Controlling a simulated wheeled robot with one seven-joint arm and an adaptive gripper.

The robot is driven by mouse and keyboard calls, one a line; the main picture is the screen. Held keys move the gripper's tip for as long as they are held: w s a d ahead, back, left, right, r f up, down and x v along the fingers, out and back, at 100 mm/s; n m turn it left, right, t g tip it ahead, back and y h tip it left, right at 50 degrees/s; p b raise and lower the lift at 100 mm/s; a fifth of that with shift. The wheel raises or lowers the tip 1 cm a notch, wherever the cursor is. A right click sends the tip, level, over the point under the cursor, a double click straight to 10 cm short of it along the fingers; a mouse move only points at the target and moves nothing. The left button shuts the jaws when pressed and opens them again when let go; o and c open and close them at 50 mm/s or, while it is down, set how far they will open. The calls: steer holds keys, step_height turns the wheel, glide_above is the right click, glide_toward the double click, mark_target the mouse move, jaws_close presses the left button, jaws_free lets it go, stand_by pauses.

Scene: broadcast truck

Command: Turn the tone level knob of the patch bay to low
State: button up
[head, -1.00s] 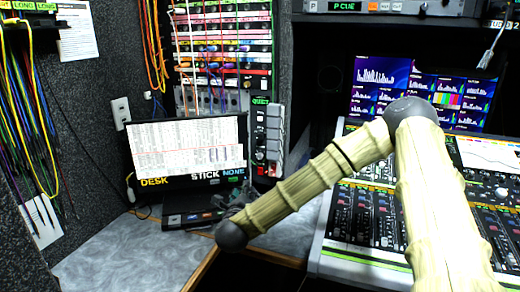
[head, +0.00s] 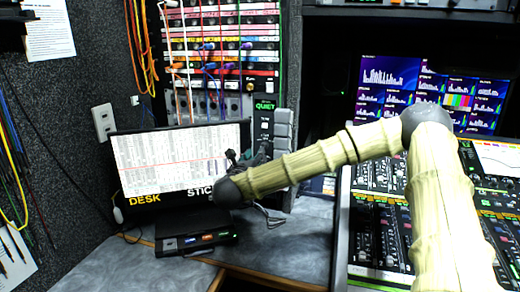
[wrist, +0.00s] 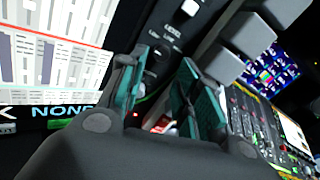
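The patch bay (head: 222,45) stands at the back with pink, blue and orange strips and hanging patch cables. A narrow dark panel labelled QUIET (head: 264,120) is at its lower right. In the wrist view, a dark round knob (wrist: 159,51) with small white lettering beside it sits on a dark panel; its pointer setting is too blurred to read. My gripper (wrist: 157,64) is open and empty, its two teal-padded fingers spread either side of the knob's line of view. Contact is not visible. In the head view, my gripper (head: 250,160) is largely hidden behind my arm.
A monitor (head: 170,160) stands close left of my gripper. A small dark box (head: 195,242) lies on the grey desk (head: 290,245). Grey blocks (head: 284,130) edge the panel's right side. A mixing console (head: 385,235) and screens are to the right.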

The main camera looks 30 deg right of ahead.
mark_target(264, 146)
steer(key=x, duration=0.7)
steer(key=shift+d+p, duration=0.25)
steer(key=shift+p, duration=0.1)
steer(key=shift+c, duration=0.2)
jaws_close()
